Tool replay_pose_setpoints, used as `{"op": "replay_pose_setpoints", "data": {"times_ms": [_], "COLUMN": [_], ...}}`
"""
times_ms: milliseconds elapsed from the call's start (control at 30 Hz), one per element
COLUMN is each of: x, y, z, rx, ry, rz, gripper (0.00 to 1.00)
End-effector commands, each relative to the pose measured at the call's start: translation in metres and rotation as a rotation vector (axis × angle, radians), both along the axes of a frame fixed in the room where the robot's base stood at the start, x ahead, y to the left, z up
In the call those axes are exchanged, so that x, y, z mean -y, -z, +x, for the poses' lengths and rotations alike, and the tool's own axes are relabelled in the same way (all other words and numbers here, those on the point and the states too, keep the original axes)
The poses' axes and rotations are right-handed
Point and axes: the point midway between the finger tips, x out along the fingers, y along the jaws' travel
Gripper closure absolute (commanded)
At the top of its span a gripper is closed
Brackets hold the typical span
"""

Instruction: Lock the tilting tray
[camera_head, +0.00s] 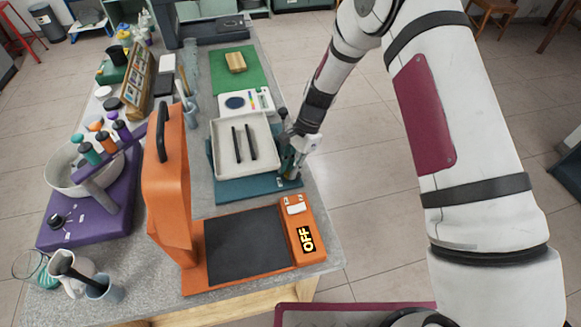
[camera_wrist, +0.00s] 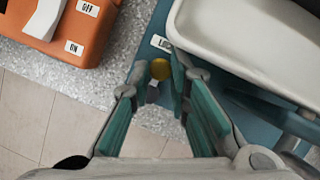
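The tilting tray (camera_head: 222,160) is white and sits on a teal base (camera_head: 232,191), with two dark sticks lying in it. In the wrist view the tray's white rim (camera_wrist: 236,62) fills the upper right. A small yellow knob (camera_wrist: 160,69) stands at the edge of the teal base, beside a white label partly reading "LO". My gripper (camera_wrist: 161,84) is open, with teal-padded fingers on either side of the knob. I cannot tell whether they touch it. In the head view my gripper (camera_head: 288,172) is at the tray's right side, and the knob is hidden.
An orange machine (camera_head: 283,250) reading "OFF" stands nearer on the table. Its corner with "OFF" and "ON" labels (camera_wrist: 74,47) shows in the wrist view. A green mat (camera_head: 222,75) with a wooden block lies beyond the tray. A purple stand (camera_head: 100,215) is at the left.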

Motion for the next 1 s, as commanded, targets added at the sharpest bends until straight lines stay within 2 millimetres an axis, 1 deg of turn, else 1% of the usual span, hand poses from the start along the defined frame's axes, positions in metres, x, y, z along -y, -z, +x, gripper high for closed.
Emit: {"op": "replay_pose_setpoints", "data": {"times_ms": [33, 67, 100, 467, 567, 1000], "x": [-0.0001, -0.0001, -0.0001, 0.0001, 0.0003, 0.0017], "y": [0.0003, 0.0003, 0.0003, -0.0004, -0.0015, -0.0027], "z": [-0.0005, -0.0005, -0.0005, -0.0008, -0.0012, 0.0048], "rx": [-0.001, -0.001, -0.001, -0.002, -0.002, -0.001], "ry": [0.000, 0.000, 0.000, 0.019, 0.071, 0.469], "rz": [0.000, 0.000, 0.000, 0.000, 0.000, -0.001], "gripper": [0.72, 0.65, 0.62, 0.62, 0.62, 0.62]}}
